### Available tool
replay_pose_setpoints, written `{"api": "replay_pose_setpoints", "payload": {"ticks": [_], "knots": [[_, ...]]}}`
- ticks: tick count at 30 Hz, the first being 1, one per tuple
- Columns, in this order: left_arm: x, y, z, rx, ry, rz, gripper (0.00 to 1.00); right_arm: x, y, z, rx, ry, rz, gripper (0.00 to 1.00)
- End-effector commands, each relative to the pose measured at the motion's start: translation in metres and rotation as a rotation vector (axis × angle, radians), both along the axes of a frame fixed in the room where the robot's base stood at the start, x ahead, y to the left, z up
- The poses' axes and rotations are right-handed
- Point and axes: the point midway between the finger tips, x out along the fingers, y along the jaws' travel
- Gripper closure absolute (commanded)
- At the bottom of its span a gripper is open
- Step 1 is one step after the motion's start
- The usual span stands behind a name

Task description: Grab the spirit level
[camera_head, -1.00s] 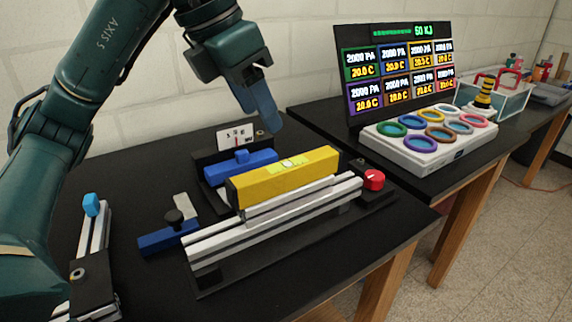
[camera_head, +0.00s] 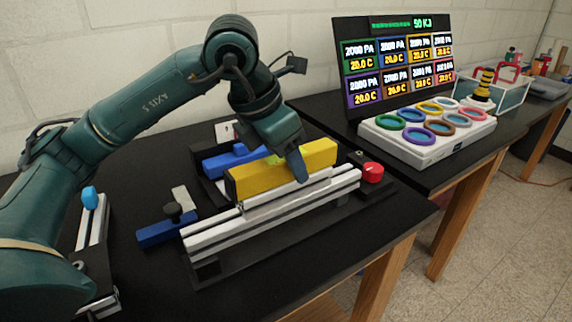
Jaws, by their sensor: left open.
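The yellow spirit level (camera_head: 252,181) lies along the top of the silver extrusion frame (camera_head: 228,234). Its middle and part of its bubble window are covered by my left gripper. My left gripper (camera_head: 292,168) comes down over the level from above and behind, with a blue finger in front of the level's near face. It is open. The far finger is hidden, so I cannot tell whether the level sits fully between the fingers. My right gripper is not in view.
A red knob (camera_head: 373,172) stands at the frame's right end. A blue block (camera_head: 226,160) lies behind the level and a blue clamp with a black knob (camera_head: 173,211) is at left. A panel with coloured rings (camera_head: 428,131) and a display screen (camera_head: 398,62) stand to the right.

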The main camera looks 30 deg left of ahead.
Motion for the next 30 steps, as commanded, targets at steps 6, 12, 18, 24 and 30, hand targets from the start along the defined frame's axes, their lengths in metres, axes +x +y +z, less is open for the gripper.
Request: {"api": "replay_pose_setpoints", "payload": {"ticks": [6, 12, 18, 24, 30], "knots": [[0.0010, -0.0007, -0.0024, 0.001, -0.002, -0.001, 0.45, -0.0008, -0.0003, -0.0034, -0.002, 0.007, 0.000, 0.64], [0.0009, -0.0006, -0.0021, 0.000, -0.001, -0.001, 0.58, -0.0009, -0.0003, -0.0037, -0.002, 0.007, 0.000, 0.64], [0.0009, -0.0006, -0.0020, 0.000, -0.001, -0.001, 0.74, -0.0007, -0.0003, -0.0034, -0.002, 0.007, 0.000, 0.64], [0.0008, -0.0006, -0.0020, 0.000, -0.001, -0.001, 0.90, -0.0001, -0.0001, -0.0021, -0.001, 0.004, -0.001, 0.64], [0.0010, -0.0006, -0.0015, 0.000, -0.002, -0.001, 1.00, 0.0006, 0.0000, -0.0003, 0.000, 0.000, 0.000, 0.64]]}}
